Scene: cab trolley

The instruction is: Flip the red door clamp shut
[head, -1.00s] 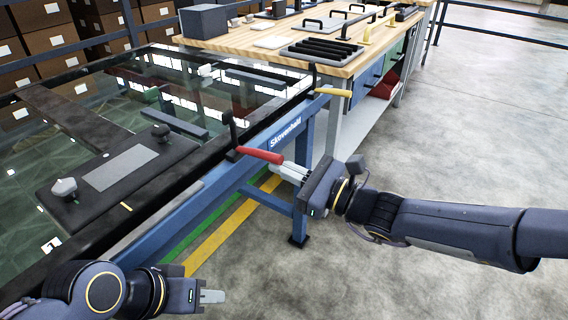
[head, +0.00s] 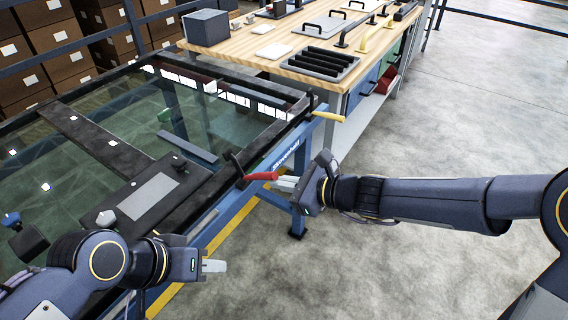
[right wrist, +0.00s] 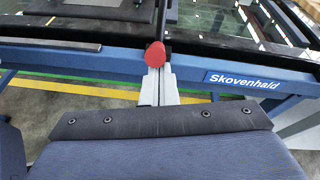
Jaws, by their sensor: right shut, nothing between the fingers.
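The red door clamp (head: 262,176) sits on the near blue rail of the trolley, its red handle sticking out toward my right gripper. Its black arm stands up at the frame's edge. My right gripper (head: 284,182) is shut and empty, its fingertips at the end of the red handle; I cannot tell whether they touch. In the right wrist view the rounded red handle end (right wrist: 155,54) shows just beyond the fingers (right wrist: 158,88). My left gripper (head: 213,266) is over the trolley's near side, away from the clamp; its fingers look close together, but their gap is unclear.
A yellow-handled clamp (head: 328,116) is further along the same rail. The black-framed glass door (head: 120,150) lies on the trolley, with a dark bar and grey plate on it. A wooden workbench (head: 270,64) with trays stands behind. The floor at right is clear.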

